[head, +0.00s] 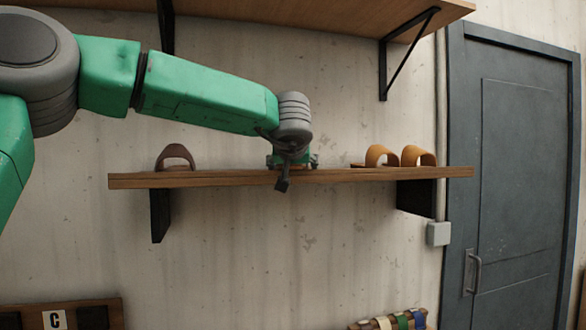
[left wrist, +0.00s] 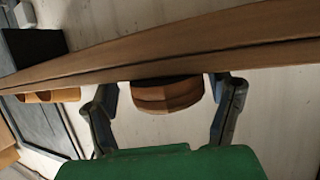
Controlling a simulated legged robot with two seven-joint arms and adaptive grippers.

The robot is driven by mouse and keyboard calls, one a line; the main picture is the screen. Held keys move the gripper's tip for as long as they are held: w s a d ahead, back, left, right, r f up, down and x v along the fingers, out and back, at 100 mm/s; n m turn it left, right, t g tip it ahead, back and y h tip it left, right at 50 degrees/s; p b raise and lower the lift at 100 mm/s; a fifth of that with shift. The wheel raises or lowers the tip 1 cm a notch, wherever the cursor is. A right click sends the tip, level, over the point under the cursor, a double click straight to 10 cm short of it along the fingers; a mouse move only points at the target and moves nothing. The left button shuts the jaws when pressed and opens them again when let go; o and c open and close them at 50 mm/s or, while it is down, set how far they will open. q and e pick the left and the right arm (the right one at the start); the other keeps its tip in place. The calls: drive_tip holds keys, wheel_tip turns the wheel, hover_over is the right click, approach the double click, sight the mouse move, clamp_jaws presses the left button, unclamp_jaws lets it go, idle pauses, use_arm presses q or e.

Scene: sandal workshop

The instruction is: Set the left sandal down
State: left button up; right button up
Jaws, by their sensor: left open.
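My left gripper (head: 292,162) is at the middle of the wooden wall shelf (head: 225,179), seen from behind in the head view. In the left wrist view the two fingers of the left gripper (left wrist: 168,90) stand apart. A brown sandal (left wrist: 167,97) lies between them at the shelf's edge, with a visible gap on each side. The head view mostly hides this sandal behind the gripper. A dark brown sandal (head: 176,156) stands on the shelf to the left. Two tan sandals (head: 381,156) (head: 418,156) stand to the right. My right gripper is not in view.
An upper shelf (head: 330,14) with black brackets hangs above my left arm. A grey door (head: 515,170) is at the right. The shelf has bare stretches on both sides of the gripper.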

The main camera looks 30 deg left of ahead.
use_arm(q)
drive_tip(key=v, duration=1.1)
drive_tip(key=shift+s+d, duration=0.2)
drive_tip(key=shift+a, duration=0.15)
drive_tip(key=shift+f, duration=0.1)
